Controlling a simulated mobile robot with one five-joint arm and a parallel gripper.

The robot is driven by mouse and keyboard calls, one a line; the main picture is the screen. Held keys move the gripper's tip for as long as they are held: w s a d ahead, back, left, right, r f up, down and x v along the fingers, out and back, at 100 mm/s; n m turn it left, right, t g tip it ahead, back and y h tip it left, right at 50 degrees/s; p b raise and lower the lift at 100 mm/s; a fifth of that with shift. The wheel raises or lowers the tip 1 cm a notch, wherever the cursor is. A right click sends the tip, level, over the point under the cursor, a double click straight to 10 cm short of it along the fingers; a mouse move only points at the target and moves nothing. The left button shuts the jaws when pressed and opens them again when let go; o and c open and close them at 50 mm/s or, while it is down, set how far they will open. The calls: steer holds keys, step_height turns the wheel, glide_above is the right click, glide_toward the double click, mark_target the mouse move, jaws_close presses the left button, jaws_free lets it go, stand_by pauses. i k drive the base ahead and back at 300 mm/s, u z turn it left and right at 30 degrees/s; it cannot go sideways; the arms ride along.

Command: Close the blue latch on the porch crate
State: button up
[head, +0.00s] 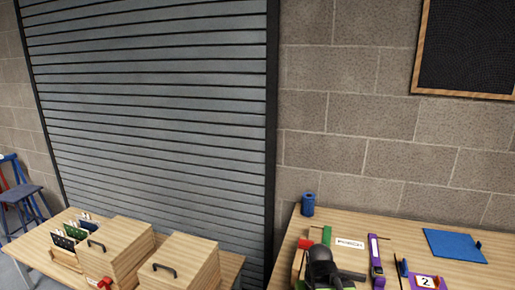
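A wooden crate (350,262) with a white label that seems to read "PORCH" stands on the right-hand table, near its left end. A green part (326,235) and a red part (305,244) show at its left side. I cannot make out a blue latch on it. A dark rounded form that looks like my gripper (321,264) is in front of the crate's left part and hides some of it. Its fingertips are not clear, so I cannot tell whether it is open or touching the crate.
A blue cylinder (308,204) stands behind the crate. A purple bar (376,262), a purple plate marked 2 (425,283) and a blue panel (455,246) lie to its right. Wooden boxes (118,248) with dark handles stand on the left table. A gap separates the tables.

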mark_target(403, 265)
steer(key=k, duration=1.3)
steer(key=z, duration=0.1)
steer(key=i, duration=0.9)
steer(key=u, duration=0.5)
steer(key=i, duration=0.9)
steer(key=u, duration=0.7)
